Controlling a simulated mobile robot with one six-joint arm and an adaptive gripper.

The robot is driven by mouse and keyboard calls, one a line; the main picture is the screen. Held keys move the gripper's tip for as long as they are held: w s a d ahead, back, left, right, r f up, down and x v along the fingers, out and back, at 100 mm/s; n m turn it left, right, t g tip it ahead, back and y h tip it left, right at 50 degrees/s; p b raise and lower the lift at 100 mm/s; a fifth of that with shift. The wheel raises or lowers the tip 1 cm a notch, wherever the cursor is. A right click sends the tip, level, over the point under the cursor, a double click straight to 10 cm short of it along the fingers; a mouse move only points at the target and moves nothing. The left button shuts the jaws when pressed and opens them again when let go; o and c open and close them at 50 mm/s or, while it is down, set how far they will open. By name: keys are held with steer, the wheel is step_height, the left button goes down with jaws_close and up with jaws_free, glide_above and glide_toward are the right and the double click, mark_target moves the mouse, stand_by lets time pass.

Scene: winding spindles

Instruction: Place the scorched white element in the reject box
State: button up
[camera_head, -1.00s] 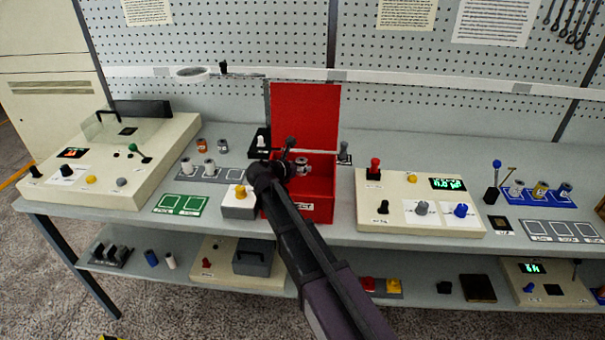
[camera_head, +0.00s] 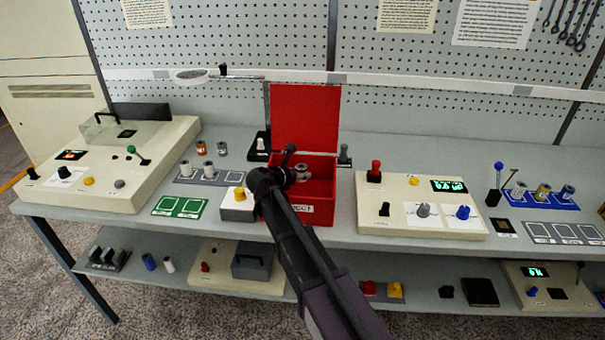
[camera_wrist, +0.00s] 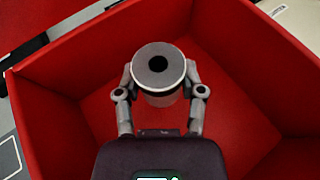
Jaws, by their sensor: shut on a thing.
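The red reject box (camera_head: 322,212) stands on the bench with its lid raised behind it; it also fills the wrist view (camera_wrist: 250,75). My gripper (camera_wrist: 159,90) is inside the box opening, its fingers shut on a pale cylindrical element (camera_wrist: 176,52) with a dark hole in its end. The element stands upright between the fingers, apart from the walls. Whether it touches the box floor I cannot tell. No scorch mark shows on the visible side. In the head view my gripper (camera_head: 298,172) is partly hidden by my arm.
A white block with a yellow button (camera_head: 238,205) stands close left of the box. A cream control panel (camera_head: 400,215) stands to its right. A grey rack with white elements (camera_head: 212,176) is farther left. The raised lid (camera_head: 305,115) rises behind the opening.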

steer(key=shift+f, duration=0.1)
steer(key=o, duration=1.2)
steer(key=shift+c, duration=0.2)
steer(key=shift+r, duration=0.25)
steer(key=shift+r+p, duration=0.45)
steer(key=shift+p, duration=0.25)
steer(key=p+v, duration=0.4)
steer(key=v, duration=0.8)
steer(key=shift+f, duration=0.2)
